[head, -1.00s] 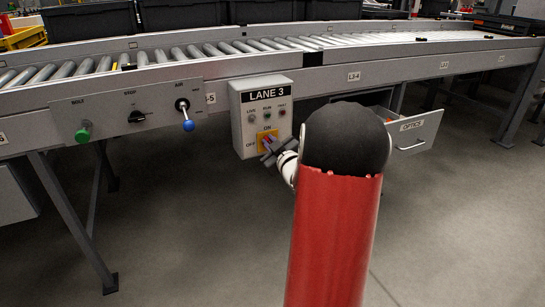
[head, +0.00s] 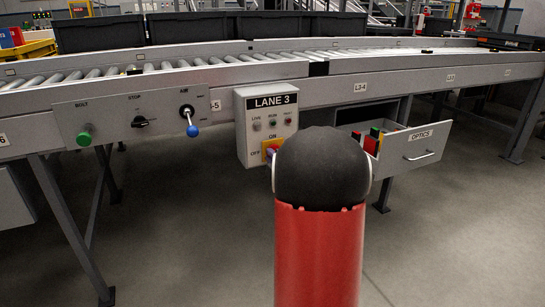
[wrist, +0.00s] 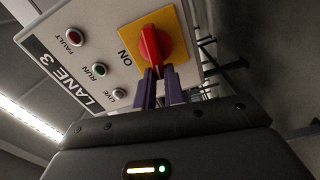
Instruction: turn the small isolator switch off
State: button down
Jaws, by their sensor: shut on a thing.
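The isolator switch is a red rotary knob (wrist: 150,45) on a yellow plate (wrist: 178,22), low on the grey LANE 3 box (head: 244,122). In the wrist view the two dark purple fingers of my gripper (wrist: 160,84) are closed on the end of the knob's handle. The handle points toward the fingers. The ON mark shows beside the plate; the OFF mark is not visible in that view, so I cannot tell exactly how far the knob is turned.
Left of the box, the conveyor side panel carries a green knob (head: 84,139), a black STOP knob (head: 140,122) and a blue-tipped AIR lever (head: 192,130). An open OPTICS drawer (head: 418,146) with coloured items juts out at right. The floor in front is clear.

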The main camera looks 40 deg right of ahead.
jog(key=shift+f+n, duration=0.25)
jog(key=shift+n, duration=0.55)
jog(key=c, duration=1.5)
grip_release()
jog(key=v, duration=0.8)
jog(key=shift+w, duration=0.15)
